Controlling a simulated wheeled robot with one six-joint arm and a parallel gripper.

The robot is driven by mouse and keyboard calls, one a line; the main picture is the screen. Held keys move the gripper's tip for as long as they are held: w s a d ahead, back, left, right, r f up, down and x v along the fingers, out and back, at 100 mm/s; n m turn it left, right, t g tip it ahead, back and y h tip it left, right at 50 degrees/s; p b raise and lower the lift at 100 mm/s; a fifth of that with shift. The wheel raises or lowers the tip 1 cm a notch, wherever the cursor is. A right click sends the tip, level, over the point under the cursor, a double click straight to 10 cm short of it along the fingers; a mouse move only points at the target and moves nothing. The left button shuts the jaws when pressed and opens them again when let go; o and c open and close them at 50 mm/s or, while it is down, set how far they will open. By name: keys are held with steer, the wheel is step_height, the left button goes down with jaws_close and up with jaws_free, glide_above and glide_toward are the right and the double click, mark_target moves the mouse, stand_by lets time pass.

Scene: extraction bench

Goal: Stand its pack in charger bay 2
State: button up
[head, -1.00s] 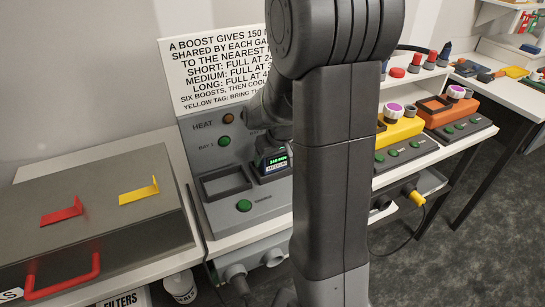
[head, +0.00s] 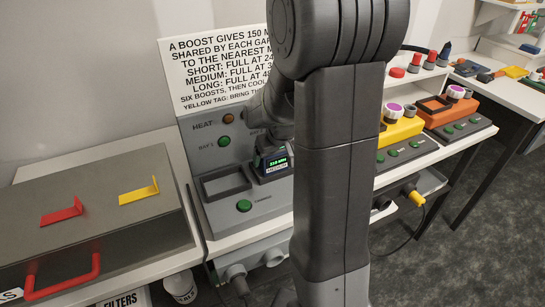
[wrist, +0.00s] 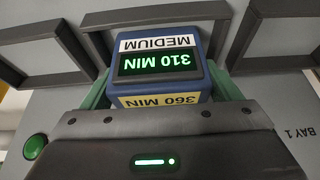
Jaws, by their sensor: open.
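The pack (head: 272,166) is blue, with a green-lit display reading 310 MIN and a white MEDIUM label. In the wrist view the pack (wrist: 160,70) appears upside down, with a yellow 360 MIN label. It stands at the middle bay frame (wrist: 99,17) of the grey charger (head: 221,218), beside the empty bay 1 (head: 226,181). Its base is partly hidden, so how deep it sits is unclear. My gripper (wrist: 163,88) is open, its green fingers on either side of the pack. My arm hides most of the gripper in the head view.
The charger has green buttons (head: 244,206) and an orange HEAT light (head: 228,118). A metal case (head: 95,210) with red and yellow tabs stands left. Yellow (head: 400,128) and orange (head: 447,108) units stand right. A printed sign (head: 215,75) rises behind.

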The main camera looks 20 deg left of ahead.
steer(key=v, duration=1.1)
stand_by(1.1)
